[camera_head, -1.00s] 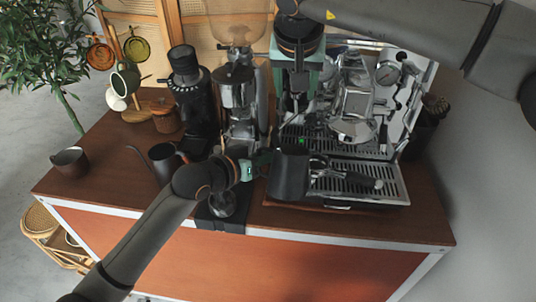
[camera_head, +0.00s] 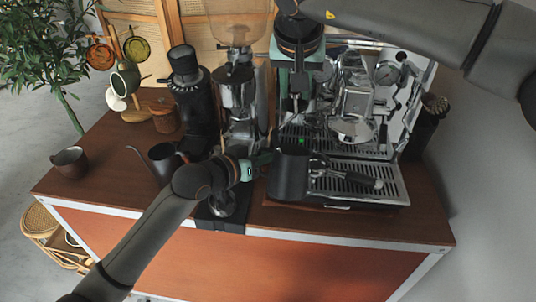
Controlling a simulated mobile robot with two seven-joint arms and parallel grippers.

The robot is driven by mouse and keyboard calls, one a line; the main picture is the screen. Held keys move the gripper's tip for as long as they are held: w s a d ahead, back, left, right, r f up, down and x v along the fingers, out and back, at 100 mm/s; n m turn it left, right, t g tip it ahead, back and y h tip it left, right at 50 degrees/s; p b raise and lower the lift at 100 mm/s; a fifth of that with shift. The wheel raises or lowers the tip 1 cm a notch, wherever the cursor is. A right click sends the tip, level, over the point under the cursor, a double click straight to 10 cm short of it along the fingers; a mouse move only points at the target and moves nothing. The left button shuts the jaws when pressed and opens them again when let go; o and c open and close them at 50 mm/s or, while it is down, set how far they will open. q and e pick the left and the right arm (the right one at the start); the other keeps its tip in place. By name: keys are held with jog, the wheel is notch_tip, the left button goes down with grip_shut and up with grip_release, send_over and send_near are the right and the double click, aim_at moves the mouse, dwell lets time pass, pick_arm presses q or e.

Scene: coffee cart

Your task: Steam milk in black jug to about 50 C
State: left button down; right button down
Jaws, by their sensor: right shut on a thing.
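The black jug (camera_head: 288,178) is upright at the front left of the espresso machine, overlapping the left edge of its drip tray. My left gripper (camera_head: 264,161) is at the jug's left side, by its handle; its fingertips are mostly hidden. My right gripper (camera_head: 297,98) points down at the left part of the espresso machine (camera_head: 352,102), above and behind the jug. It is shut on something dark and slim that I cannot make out. A small green light shows just above the jug's rim. The milk inside the jug cannot be seen.
A portafilter (camera_head: 360,180) lies on the drip tray (camera_head: 340,194). A grinder (camera_head: 237,95), a black grinder (camera_head: 192,95), a kettle (camera_head: 163,160) and a brown cup (camera_head: 69,161) stand to the left. The wooden cart top (camera_head: 110,180) is clear between cup and kettle.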

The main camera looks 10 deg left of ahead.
jog(key=shift+r, duration=0.15)
jog(key=shift+w+r, duration=0.3)
jog(key=shift+r, duration=0.6)
jog(key=shift+w+r, duration=0.25)
jog(key=shift+r, duration=0.65)
jog(key=shift+s+f, duration=0.2)
jog(key=shift+f, duration=0.1)
dwell(5.8)
